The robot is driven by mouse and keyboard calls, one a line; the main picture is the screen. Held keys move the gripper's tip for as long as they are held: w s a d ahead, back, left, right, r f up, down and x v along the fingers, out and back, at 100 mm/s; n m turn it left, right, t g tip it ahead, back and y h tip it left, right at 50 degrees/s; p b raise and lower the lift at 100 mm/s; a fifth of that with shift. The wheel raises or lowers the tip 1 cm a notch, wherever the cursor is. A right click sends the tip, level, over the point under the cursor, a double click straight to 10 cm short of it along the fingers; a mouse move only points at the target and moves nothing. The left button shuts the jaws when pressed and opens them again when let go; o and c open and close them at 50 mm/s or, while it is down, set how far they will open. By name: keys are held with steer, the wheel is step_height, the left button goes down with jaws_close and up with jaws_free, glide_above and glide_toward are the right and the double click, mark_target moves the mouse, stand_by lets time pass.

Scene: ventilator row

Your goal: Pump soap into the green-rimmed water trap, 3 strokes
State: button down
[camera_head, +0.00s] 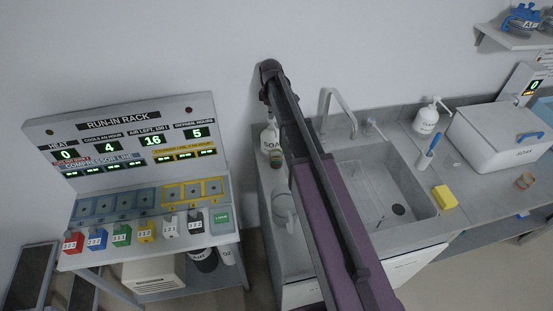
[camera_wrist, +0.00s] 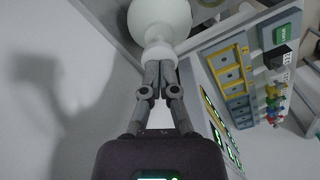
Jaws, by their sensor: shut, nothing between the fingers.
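A white bottle marked SOAP (camera_head: 267,141) stands at the left end of the counter, partly hidden by my arm. A small cup with a greenish rim (camera_head: 276,159), which looks like the water trap, stands just in front of it; its contents cannot be made out. In the wrist view my gripper (camera_wrist: 160,66) is shut and empty. Its fingertips are right at a rounded white part (camera_wrist: 160,25), likely the soap bottle; whether they touch it I cannot tell. My gripper is hidden behind my arm in the head view.
A clear rounded vessel (camera_head: 283,208) stands in front of the cup. The sink (camera_head: 375,190) and tap (camera_head: 335,105) lie to the right, with another white pump bottle (camera_head: 426,118) and a yellow sponge (camera_head: 444,197). The run-in rack (camera_head: 130,125) stands left, across a gap.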

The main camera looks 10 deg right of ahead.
steer(key=shift+r+p, duration=1.2)
steer(key=shift+r, duration=0.15)
steer(key=shift+f+b, duration=2.2)
steer(key=shift+r, duration=0.2)
steer(key=shift+r+p, duration=2)
steer(key=shift+p, duration=0.2)
steer(key=shift+f+b, duration=1.95)
steer(key=shift+r+p, duration=1.95)
